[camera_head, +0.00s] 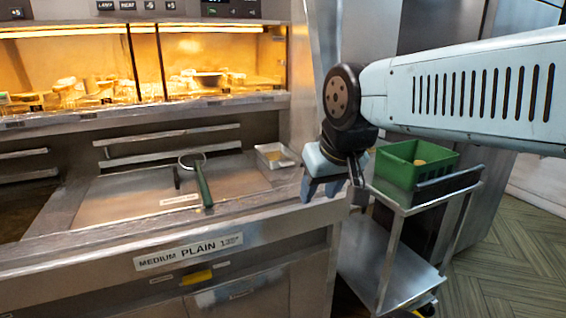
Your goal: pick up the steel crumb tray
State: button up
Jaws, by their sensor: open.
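The steel crumb tray (277,156) is a small shallow metal pan with some yellowish crumbs in it. It sits on the steel range top, near its right end. My gripper (333,193) points down at the right front edge of the range. It is open, with its fingers apart and nothing seen between them. It is to the right of the tray and nearer the camera, apart from it in the picture. The exact height of my fingertips over the edge is hard to tell.
A green-handled skimmer (203,186) lies left of the tray. A steel trolley (393,272) with a green crate (405,171) stands right of the range. A lit glass cabinet (75,75) lines the back. The range top's front left is clear.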

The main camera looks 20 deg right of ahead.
aim_at(276, 156)
jog(key=u, duration=0.2)
jog(key=i, duration=0.85)
jog(key=z, duration=0.1)
